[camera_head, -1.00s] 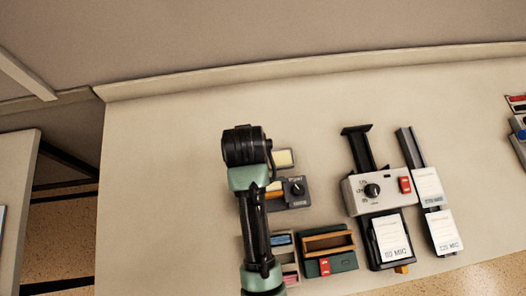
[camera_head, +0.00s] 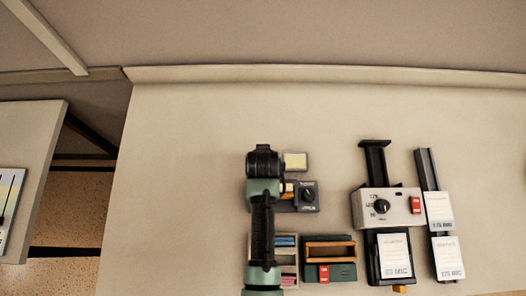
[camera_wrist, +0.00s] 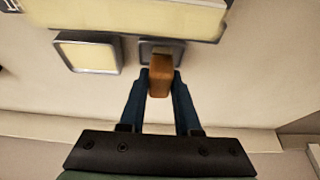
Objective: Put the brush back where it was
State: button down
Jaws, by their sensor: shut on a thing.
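The brush's brown wooden end (camera_wrist: 160,78) is held between my two dark blue fingers in the wrist view. My gripper (camera_wrist: 161,86) is shut on it, above the pale desk. A large cream block with a dark lower edge (camera_wrist: 125,16) fills the top of the wrist view; I cannot tell whether it belongs to the brush. In the head view my arm covers most of the gripper and brush; a small orange-brown piece (camera_head: 289,188) shows beside it. Behind the brush end lies a small grey tray (camera_wrist: 151,48), partly hidden.
A grey tray with a cream pad (camera_head: 296,161) is close by. A dark knob unit (camera_head: 308,196), a compartment box (camera_head: 287,254) and a green box (camera_head: 329,272) stand nearby. A grey dial device (camera_head: 400,207) is to the right. The desk's back is clear.

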jog(key=shift+f, duration=0.35)
jog(key=c, duration=0.6)
grip_release()
jog(key=shift+r, duration=0.15)
